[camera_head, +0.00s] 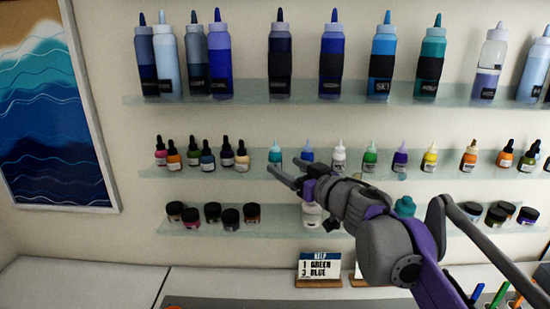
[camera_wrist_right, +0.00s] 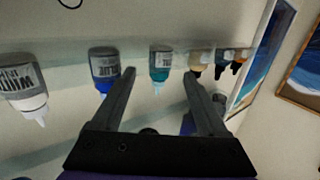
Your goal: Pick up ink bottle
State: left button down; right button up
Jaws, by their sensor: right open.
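Small ink bottles with pointed tips stand in a row on the middle glass shelf (camera_head: 220,172). They include a teal bottle (camera_head: 275,153), a blue bottle (camera_head: 308,154), a white bottle (camera_head: 339,155), a green bottle (camera_head: 370,156), a purple bottle (camera_head: 400,157) and a yellow bottle (camera_head: 430,155). My right gripper (camera_head: 283,165) is open and empty in front of the shelf, near the teal bottle. In the right wrist view, turned upside down, the teal bottle (camera_wrist_right: 160,65) appears between the open fingers (camera_wrist_right: 159,74), beyond their tips. The blue bottle (camera_wrist_right: 104,65) appears beside one finger.
Large squeeze bottles (camera_head: 333,60) fill the upper shelf. Dark-lidded jars (camera_head: 230,220) stand on the lower shelf. A card (camera_head: 319,268) reading "KELP, 1 GREEN, 3 BLUE" stands on the counter. Dropper bottles (camera_head: 207,157) stand left of the teal bottle, with a gap between.

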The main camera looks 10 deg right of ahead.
aim_at(279, 160)
jog(key=x, duration=0.2)
jog(key=p+x, duration=0.1)
jog(key=x, duration=0.1)
jog(key=shift+r, duration=0.3)
jog(key=shift+w+a+f, duration=0.1)
jog(key=shift+w+f, duration=0.1)
jog(key=shift+w, duration=0.15)
jog(key=shift+s+r, duration=0.1)
jog(key=shift+s, duration=0.2)
jog(key=shift+c, duration=0.5)
jog(key=shift+w, duration=0.15)
jog(key=c, duration=0.9)
pick_arm(q)
jog(key=shift+w+r, duration=0.25)
jog(key=shift+r, duration=0.25)
jog(key=shift+w+r, duration=0.2)
jog(key=shift+r, duration=0.3)
pick_arm(e)
grip_shut()
